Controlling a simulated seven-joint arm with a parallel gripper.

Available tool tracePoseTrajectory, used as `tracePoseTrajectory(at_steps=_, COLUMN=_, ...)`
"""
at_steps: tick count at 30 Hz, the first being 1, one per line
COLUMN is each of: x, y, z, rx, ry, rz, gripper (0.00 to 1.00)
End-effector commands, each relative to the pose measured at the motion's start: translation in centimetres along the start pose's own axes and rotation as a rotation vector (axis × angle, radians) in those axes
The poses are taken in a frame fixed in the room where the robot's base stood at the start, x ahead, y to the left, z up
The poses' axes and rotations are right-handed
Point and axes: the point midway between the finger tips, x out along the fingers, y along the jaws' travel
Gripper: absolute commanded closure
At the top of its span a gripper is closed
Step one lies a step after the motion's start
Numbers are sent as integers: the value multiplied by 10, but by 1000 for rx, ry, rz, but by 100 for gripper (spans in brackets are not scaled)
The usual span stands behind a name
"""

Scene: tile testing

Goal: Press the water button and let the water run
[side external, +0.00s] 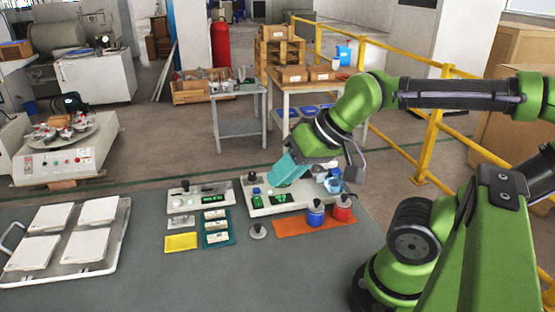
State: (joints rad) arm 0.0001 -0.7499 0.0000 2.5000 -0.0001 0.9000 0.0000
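A pale test unit (262,209) stands at the back of the grey table, with a dark knob, a small green item (256,194) and a green-lit strip (281,199) on top. Which part is the water button I cannot tell, and no running water can be made out. My gripper (284,176) reaches down from the right over the unit, with a teal part at its end. It covers the middle of the unit. Its fingertips are too small and hidden to read, and contact with the unit cannot be told.
A blue jar (316,214) and a red jar (343,209) stand on an orange mat (290,228) in front. A smaller unit (187,199), a teal tray (205,240), a yellow pad (181,242) and a tray of white tiles (123,232) lie left. The table's front is clear.

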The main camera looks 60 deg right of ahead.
Motion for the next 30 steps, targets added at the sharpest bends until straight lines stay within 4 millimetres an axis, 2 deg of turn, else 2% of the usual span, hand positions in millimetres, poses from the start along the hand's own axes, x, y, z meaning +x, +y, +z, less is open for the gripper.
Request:
tracePoseTrajectory(at_steps=1, x=0, y=0, z=0, rx=0, ry=0, rz=0, gripper=81)
tracePoseTrajectory(at_steps=5, x=0, y=0, z=0, rx=0, ry=0, rz=0, gripper=100)
tracePoseTrajectory(at_steps=30, x=0, y=0, z=0, rx=0, ry=0, rz=0, gripper=100)
